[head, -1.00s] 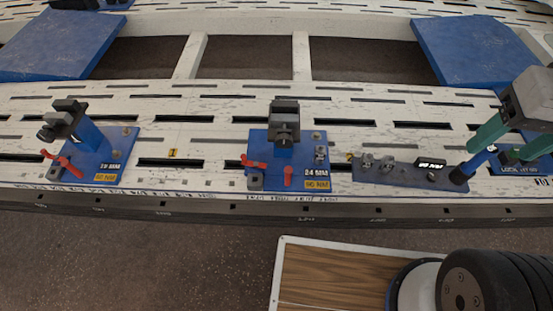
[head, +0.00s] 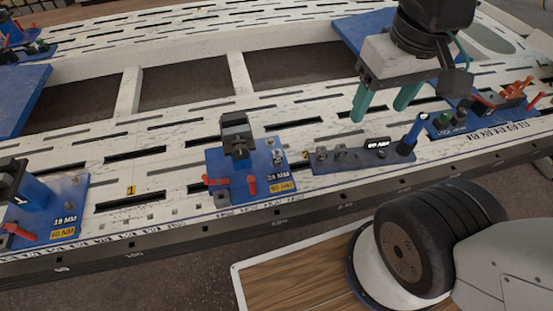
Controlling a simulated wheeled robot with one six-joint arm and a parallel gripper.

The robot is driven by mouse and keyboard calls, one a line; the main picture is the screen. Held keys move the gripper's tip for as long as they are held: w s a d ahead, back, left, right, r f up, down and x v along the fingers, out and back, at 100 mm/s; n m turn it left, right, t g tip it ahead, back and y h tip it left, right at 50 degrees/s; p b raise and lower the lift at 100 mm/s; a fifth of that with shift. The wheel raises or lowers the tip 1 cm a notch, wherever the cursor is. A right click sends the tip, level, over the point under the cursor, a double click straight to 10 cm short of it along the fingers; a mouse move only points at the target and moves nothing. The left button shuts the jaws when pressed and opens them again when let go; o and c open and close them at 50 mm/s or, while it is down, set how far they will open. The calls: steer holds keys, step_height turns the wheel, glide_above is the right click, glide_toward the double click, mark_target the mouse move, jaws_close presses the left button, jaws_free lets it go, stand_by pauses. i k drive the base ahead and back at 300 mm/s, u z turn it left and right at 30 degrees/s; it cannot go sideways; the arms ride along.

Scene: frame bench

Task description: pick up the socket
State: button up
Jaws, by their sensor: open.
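My gripper (head: 379,114) has two green fingers, spread apart with nothing between them. It hangs over the bench, above and behind a dark grey plate (head: 362,162) with a "NM" label. Small grey metal pieces that look like sockets stand on the plate, one at its left end (head: 322,154) and one beside it (head: 341,151). I cannot tell which is the task's socket. A blue-handled tool (head: 415,131) with a dark foot leans at the plate's right end, right of the fingers and apart from them.
A blue fixture (head: 246,170) with red levers stands left of the plate. Another blue fixture (head: 48,205) is at far left. A blue plate with orange and dark parts (head: 487,112) lies at right. The slotted white bench (head: 150,170) has bare stretches between them.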

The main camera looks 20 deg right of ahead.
mark_target(278, 157)
steer(key=z, duration=0.1)
steer(key=k, duration=1.05)
steer(key=u, duration=1.45)
steer(key=i, duration=1.25)
steer(key=z, duration=0.6)
steer(key=i, duration=0.4)
steer(key=z, duration=0.45)
